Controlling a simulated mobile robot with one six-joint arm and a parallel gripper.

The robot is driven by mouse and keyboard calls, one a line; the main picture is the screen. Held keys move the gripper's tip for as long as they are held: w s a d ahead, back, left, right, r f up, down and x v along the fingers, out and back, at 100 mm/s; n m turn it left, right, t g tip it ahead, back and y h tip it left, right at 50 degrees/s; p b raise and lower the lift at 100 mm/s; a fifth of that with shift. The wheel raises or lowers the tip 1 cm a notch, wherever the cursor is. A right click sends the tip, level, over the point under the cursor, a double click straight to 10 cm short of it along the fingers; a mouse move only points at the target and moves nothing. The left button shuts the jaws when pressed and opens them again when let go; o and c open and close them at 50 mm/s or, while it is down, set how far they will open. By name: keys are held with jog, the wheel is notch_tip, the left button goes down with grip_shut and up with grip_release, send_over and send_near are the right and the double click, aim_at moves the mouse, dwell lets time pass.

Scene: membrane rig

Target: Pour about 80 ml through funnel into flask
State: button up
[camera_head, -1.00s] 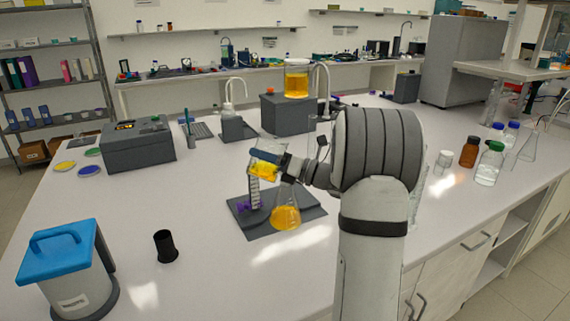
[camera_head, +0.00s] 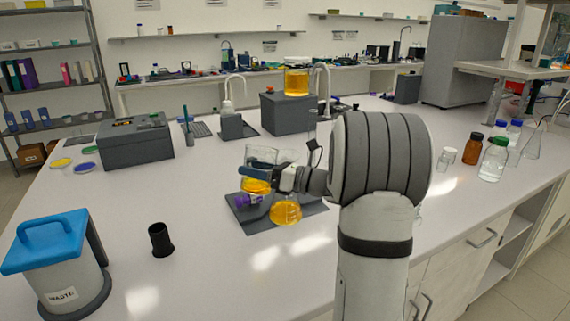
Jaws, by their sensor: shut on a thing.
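My gripper (camera_head: 268,173) is shut on a clear glass beaker (camera_head: 258,154) that holds yellow-orange liquid. The beaker looks close to upright and is held above the grey mat. A conical flask (camera_head: 286,212) with orange liquid stands on the mat, just right of and below the beaker in the picture. My gripper and the beaker overlap the flask's upper part. I cannot make out the funnel clearly; it may be hidden behind my gripper. No stream of liquid shows.
The grey mat (camera_head: 258,222) has a purple part (camera_head: 243,200) at its left. A waste bin with a blue lid (camera_head: 48,235) and a black cup (camera_head: 160,240) stand front left. Bottles (camera_head: 493,160) stand at right.

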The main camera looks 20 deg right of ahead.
jog(key=shift+s+a+f+n+g+h+b, duration=0.15)
jog(key=shift+s+a+n+b, duration=0.2)
jog(key=shift+n, duration=0.3)
jog(key=shift+s+a+f+n+g+h+b, duration=0.1)
jog(key=shift+a+n+g+b, duration=0.1)
jog(key=shift+a+n+b, duration=0.3)
jog(key=shift+s+a+f+n+g+h+b, duration=0.15)
jog(key=shift+s+a+n+b, duration=0.15)
jog(key=shift+n, duration=0.45)
dwell(1.5)
